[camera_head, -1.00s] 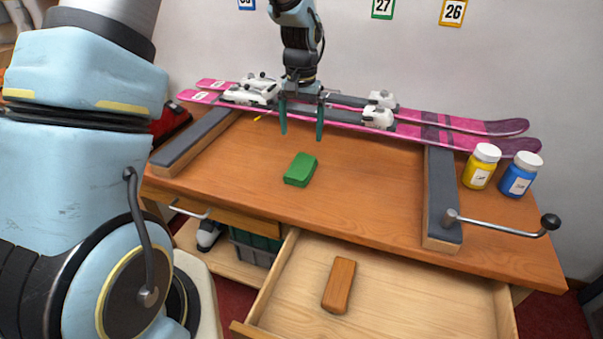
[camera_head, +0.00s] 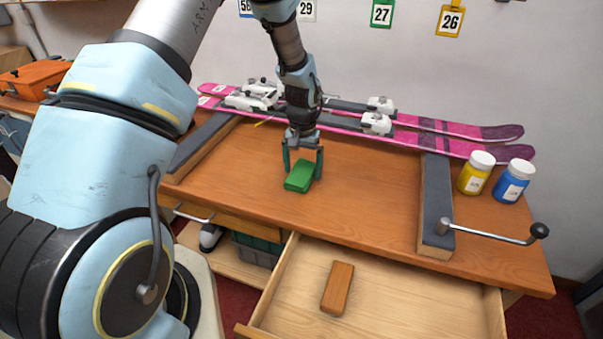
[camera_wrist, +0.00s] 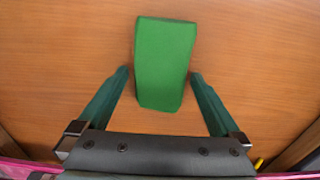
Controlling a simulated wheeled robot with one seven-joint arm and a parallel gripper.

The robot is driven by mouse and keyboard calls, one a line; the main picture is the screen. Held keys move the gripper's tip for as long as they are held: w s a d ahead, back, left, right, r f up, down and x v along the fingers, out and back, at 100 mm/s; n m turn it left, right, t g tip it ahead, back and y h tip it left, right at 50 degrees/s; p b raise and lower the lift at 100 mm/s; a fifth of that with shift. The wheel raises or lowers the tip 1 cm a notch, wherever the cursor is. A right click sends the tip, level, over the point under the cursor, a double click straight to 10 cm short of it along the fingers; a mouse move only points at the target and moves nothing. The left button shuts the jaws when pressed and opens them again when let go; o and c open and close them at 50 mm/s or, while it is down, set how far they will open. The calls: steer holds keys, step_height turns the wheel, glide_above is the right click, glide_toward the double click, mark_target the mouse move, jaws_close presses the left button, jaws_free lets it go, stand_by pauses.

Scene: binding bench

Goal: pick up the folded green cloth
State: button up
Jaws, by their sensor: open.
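The folded green cloth (camera_head: 299,177) lies on the wooden bench top, left of the middle. It is a small, thick green block shape. My gripper (camera_head: 303,176) is low over the bench, with its two dark green fingers on either side of the cloth. In the wrist view the cloth (camera_wrist: 165,62) lies partly between the fingertips and extends beyond them. My gripper (camera_wrist: 159,74) is open, and gaps show between both fingers and the cloth. Whether the fingertips touch the bench cannot be told.
Pink skis (camera_head: 465,146) with white bindings lie behind the gripper. Padded rails (camera_head: 434,205) stand left and right. A yellow jar (camera_head: 475,174) and a blue jar (camera_head: 514,182) stand at the right. The open drawer (camera_head: 410,300) in front holds a brown block (camera_head: 337,288).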

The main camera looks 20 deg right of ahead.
mark_target(303, 171)
steer(key=c, duration=1.2)
step_height(303, 171, up, 10)
steer(key=b, duration=0.3)
steer(key=shift+c, duration=0.3)
